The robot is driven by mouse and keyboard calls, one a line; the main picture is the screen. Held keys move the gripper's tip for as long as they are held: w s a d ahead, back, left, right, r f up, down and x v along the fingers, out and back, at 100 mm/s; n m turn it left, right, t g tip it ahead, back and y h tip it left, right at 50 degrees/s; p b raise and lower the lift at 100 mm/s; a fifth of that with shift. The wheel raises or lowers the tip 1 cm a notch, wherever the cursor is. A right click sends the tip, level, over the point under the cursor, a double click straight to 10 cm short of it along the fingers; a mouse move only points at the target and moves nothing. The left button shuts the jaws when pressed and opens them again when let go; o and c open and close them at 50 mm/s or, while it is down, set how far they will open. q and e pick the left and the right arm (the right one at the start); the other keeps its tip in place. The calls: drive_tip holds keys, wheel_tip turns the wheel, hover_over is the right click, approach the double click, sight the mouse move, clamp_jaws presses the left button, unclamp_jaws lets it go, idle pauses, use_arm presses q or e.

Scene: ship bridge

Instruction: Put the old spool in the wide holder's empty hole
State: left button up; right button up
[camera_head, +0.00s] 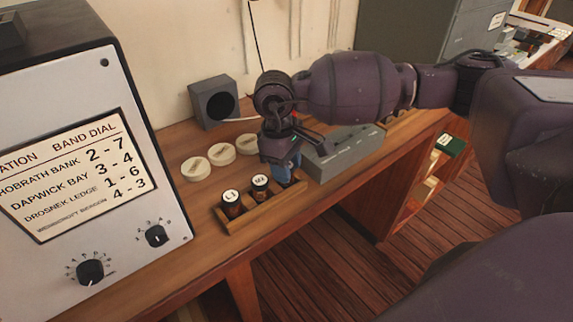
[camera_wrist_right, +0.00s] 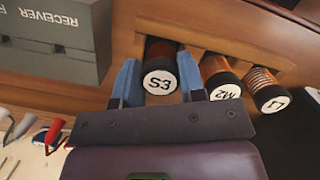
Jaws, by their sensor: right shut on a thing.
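A wooden holder (camera_head: 240,222) with a row of compartments stands on the desk; it also shows in the right wrist view (camera_wrist_right: 215,22). The dark spools L1 (camera_head: 231,198) and M2 (camera_head: 260,184) stand in it. My right gripper (camera_head: 287,168) is over the holder's right end, shut on a spool labelled S3 (camera_wrist_right: 160,82), which is largely hidden by my fingers in the head view. The S3 spool is in line with M2 (camera_wrist_right: 225,92) and L1 (camera_wrist_right: 271,98), at the end compartment. I cannot tell how deep it sits. My left gripper is not in view.
A long grey receiver box (camera_head: 345,155) stands just right of the holder, close to my right gripper. Several pale round discs (camera_head: 221,154) lie behind the holder. A grey speaker (camera_head: 214,103) stands at the back. A large dial cabinet (camera_head: 75,130) fills the left.

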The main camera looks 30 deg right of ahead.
drive_tip(key=shift+f+b, duration=0.15)
drive_tip(key=shift+b, duration=0.15)
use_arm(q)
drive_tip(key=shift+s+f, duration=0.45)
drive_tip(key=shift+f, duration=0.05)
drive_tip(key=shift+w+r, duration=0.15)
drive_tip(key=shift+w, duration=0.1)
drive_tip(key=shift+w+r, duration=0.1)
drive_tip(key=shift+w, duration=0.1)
use_arm(e)
drive_tip(key=o, duration=1)
